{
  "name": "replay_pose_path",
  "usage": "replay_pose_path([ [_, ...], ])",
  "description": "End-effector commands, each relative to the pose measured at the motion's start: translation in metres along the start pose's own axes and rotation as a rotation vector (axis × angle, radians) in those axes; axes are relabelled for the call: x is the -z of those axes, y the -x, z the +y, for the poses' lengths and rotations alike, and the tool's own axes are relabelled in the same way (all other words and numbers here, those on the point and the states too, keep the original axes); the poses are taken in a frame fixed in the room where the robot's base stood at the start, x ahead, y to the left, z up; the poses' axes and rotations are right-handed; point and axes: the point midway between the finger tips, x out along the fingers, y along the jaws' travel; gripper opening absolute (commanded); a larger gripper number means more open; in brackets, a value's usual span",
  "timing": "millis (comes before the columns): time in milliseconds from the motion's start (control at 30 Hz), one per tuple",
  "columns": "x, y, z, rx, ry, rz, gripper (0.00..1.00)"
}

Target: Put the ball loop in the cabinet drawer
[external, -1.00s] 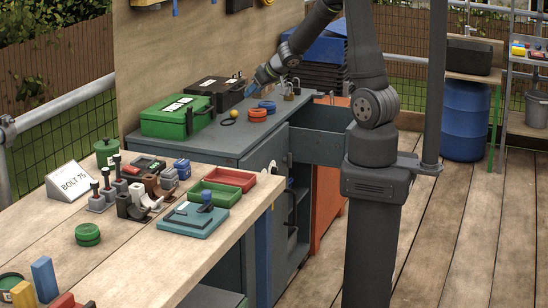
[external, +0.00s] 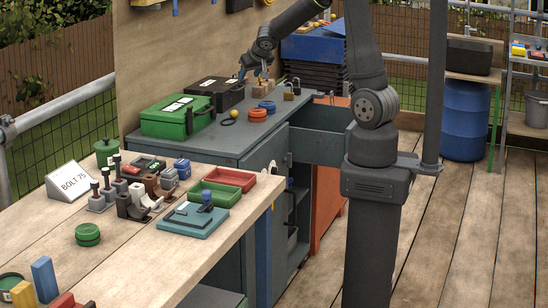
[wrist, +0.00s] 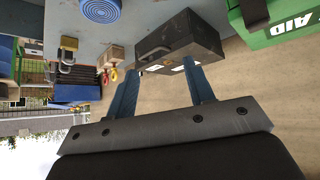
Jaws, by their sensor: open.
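A small yellow ball (external: 234,113) lies on the grey cabinet top with a thin dark loop (external: 227,122) beside it; this looks like the ball loop. It is not clearly visible in the wrist view. The cabinet drawer (external: 318,146) is pulled out at the cabinet's right side; its inside is only partly seen. My gripper (external: 254,74) is open and empty above the back of the cabinet top, behind the ball loop and near the black case. In the wrist view its two blue fingers (wrist: 162,72) are spread apart with nothing held between them.
A green first-aid box (external: 177,117) and black case (external: 217,92) stand left and behind. Orange and blue rings (external: 258,113), wooden blocks (external: 262,88) and padlocks (external: 291,89) share the cabinet top. The plywood board (external: 165,60) rises behind. The cabinet top's front is clear.

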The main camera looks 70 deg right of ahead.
Motion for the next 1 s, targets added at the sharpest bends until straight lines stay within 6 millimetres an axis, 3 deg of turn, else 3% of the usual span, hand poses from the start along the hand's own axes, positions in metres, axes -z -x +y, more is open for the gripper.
replay_pose_path([
  [100,0.008,0.011,-0.015,-0.042,-0.080,-0.102,0.48],
  [300,0.004,0.033,-0.045,-0.039,-0.155,-0.276,0.48],
  [467,-0.001,0.038,-0.056,-0.025,-0.171,-0.337,0.48],
  [567,-0.006,0.028,-0.057,-0.025,-0.172,-0.346,0.48],
  [1000,-0.034,-0.053,-0.057,-0.026,-0.173,-0.344,0.48],
])
